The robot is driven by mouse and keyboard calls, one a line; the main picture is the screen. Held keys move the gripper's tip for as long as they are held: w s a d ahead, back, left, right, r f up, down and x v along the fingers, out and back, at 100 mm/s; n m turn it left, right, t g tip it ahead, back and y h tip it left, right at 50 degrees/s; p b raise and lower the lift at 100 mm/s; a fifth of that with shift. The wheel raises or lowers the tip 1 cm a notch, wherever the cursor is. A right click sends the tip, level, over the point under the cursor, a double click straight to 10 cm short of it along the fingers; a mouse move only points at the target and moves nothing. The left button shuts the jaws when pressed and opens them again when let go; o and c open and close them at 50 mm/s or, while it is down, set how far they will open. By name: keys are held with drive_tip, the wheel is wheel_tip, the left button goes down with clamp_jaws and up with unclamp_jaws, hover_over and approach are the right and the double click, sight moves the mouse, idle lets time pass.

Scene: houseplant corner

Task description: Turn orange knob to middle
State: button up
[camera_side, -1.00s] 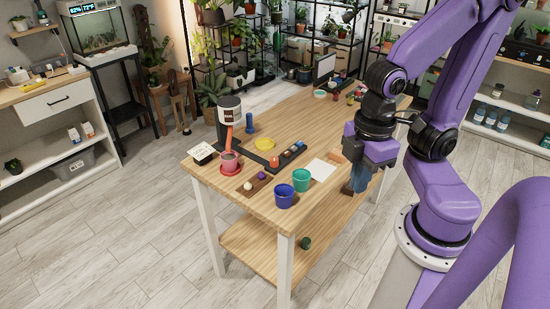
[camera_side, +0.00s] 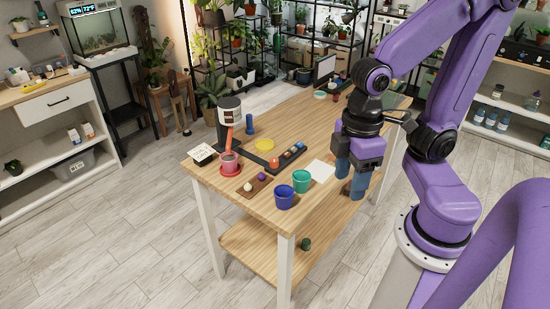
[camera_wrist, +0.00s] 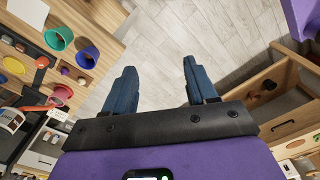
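The orange knob (camera_side: 274,162) sits at the near end of a black strip-shaped base (camera_side: 262,156) on the wooden table, left of my gripper. In the wrist view the orange knob (camera_wrist: 42,62) shows small at the left; its pointing direction is too small to tell. My gripper (camera_side: 351,174) hangs by the table's right edge, far from the knob. Its two blue fingers are apart with nothing between them, as the wrist view of my gripper (camera_wrist: 158,75) also shows, with floor beyond.
A yellow dish (camera_side: 265,144) lies behind. Several small dark and coloured pieces line the base.

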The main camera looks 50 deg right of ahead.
drive_tip(key=w+m+g, duration=0.1)
drive_tip(key=w+m, duration=0.8)
drive_tip(key=w, duration=0.4)
drive_tip(key=m+y, duration=0.3)
drive_tip(key=m, duration=1.2)
hover_over(275, 159)
drive_tip(key=s+a, duration=0.3)
drive_tip(key=a, duration=0.2)
wheel_tip(275, 159, down, 4)
drive_tip(key=w+d+f+m+t+y, duration=0.1)
drive_tip(key=d+f+m, duration=0.15)
drive_tip(key=d, duration=0.35)
drive_tip(key=w+d+f+m, duration=0.1)
drive_tip(key=d+m, duration=0.3)
drive_tip(key=d, duration=0.2)
drive_tip(key=shift+n, duration=0.25)
drive_tip(key=x, duration=1.1)
drive_tip(key=w+x, duration=0.1)
drive_tip(key=x, duration=0.5)
drive_tip(key=shift+a+f, duration=0.1)
drive_tip(key=shift+a, duration=0.25)
drive_tip(key=c, duration=1)
